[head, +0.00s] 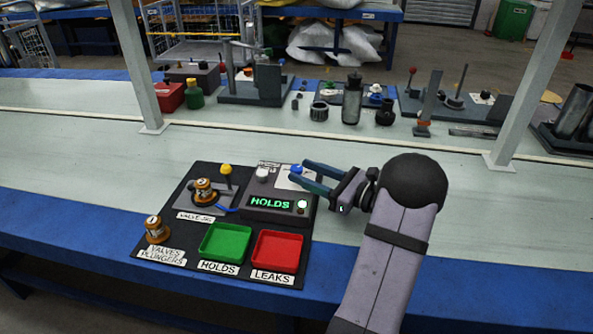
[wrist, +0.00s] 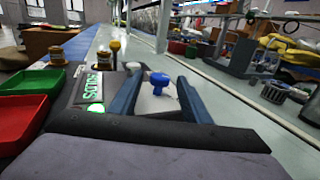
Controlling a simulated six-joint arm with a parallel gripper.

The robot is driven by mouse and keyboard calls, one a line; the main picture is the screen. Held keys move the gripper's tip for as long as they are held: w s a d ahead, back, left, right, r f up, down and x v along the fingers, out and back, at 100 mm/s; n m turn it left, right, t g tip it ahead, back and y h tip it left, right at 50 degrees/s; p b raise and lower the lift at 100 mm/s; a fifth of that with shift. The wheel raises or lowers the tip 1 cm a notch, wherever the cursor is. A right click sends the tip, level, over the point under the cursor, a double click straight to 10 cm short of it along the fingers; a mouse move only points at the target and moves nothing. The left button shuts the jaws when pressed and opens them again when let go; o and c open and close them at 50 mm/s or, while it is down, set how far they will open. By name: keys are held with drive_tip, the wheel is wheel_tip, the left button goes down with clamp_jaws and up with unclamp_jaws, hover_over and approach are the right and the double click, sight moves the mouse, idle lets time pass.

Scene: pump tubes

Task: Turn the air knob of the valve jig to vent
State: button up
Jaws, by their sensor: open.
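The valve jig (head: 222,200) sits on a dark board, with a brass valve (head: 204,190) in it and a yellow knob (head: 226,169) behind. A box with a green display (head: 270,203) reading HOLDS stands to its right; its round lamp (head: 301,204) is lit. A blue knob (head: 296,169) stands on a white plate behind the box. My gripper (head: 299,171) is open, its fingertips close to this knob. In the wrist view, the blue knob (wrist: 158,84) shows between the two fingers, with no clear contact. I cannot read its setting.
A green tray (head: 224,242) and a red tray (head: 278,251) lie at the board's front. Another brass valve (head: 157,230) stands at the front left. A white knob (head: 262,175) is left of the blue one. Bottles and fixtures stand farther back.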

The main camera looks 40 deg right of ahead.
sight(296, 167)
drive_tip(key=shift+x, duration=1.7)
drive_tip(key=shift+c, duration=0.5)
drive_tip(key=c, duration=0.9)
